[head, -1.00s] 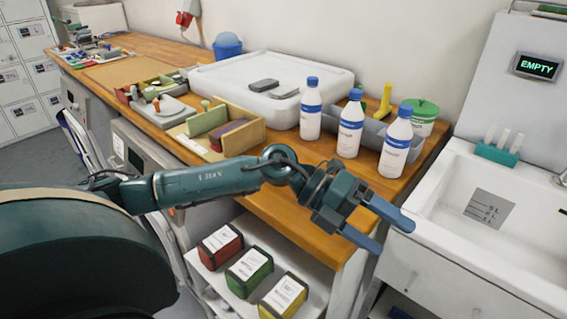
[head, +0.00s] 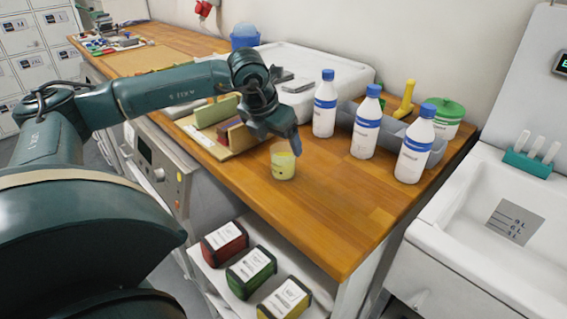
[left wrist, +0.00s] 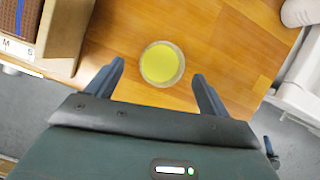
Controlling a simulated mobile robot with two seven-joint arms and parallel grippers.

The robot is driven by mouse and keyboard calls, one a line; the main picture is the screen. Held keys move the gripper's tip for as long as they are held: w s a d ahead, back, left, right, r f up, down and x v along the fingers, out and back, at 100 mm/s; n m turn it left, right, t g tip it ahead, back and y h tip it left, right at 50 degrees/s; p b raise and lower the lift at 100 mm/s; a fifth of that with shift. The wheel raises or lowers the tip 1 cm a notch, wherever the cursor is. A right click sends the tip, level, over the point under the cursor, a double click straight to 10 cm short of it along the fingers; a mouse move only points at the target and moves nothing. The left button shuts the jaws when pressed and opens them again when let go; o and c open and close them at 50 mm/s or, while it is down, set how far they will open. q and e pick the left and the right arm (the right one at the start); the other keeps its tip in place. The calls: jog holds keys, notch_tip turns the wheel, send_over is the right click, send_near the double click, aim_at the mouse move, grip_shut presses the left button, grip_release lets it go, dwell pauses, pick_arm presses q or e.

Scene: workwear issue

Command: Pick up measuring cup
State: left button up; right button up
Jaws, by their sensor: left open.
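The measuring cup (head: 283,162) is a small clear cup with yellow in it. It stands upright on the wooden worktop near its front edge. My left gripper (head: 291,142) is just above and behind it in the head view, pointing down. In the left wrist view the cup (left wrist: 161,64) shows from above, ahead of and between the two spread fingers of my left gripper (left wrist: 158,84). The fingers are open and hold nothing. My right gripper is not in view.
Three white bottles with blue caps (head: 365,122) stand right of the cup on the worktop (head: 330,205). A wooden divided box (head: 212,125) is at its left. A white sink (head: 470,215) is at the right. Colored boxes (head: 250,272) sit on a shelf below.

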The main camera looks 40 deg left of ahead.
aim_at(285, 153)
pick_arm(q)
jog(key=shift+p+x, duration=0.5)
jog(key=shift+x, duration=2.65)
jog(key=shift+d, duration=0.15)
jog(key=c, duration=1.1)
jog(key=shift+r, duration=0.2)
